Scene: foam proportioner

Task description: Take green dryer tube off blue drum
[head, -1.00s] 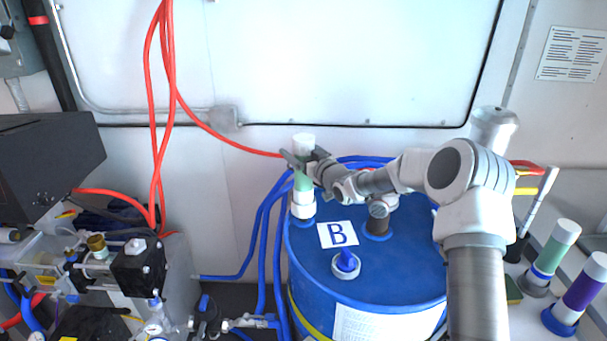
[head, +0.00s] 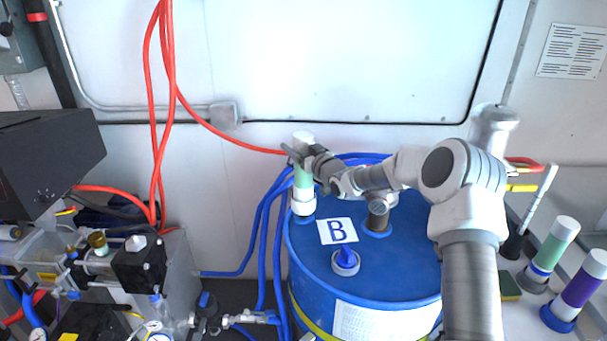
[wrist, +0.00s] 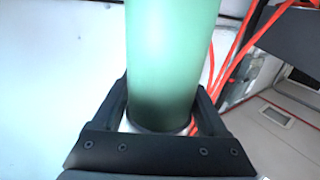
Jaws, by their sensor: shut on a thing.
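The green dryer tube (head: 303,177) has a white cap and a white lower collar. It stands upright at the back left of the blue drum (head: 365,280), on the drum's top. My gripper (head: 300,155) reaches it from the right and is shut around its upper part, just below the cap. In the wrist view the translucent green tube (wrist: 172,65) fills the middle between my two dark fingers (wrist: 165,110). A white band shows at the tube's end between the fingers. In the head view the far finger is partly hidden behind the tube.
A "B" label (head: 338,231), a blue-and-white cap (head: 345,262) and a metal fitting (head: 378,215) are on the drum top. Blue hoses (head: 268,230) run down its left side. Another green tube (head: 552,250) and a purple tube (head: 580,287) stand at right.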

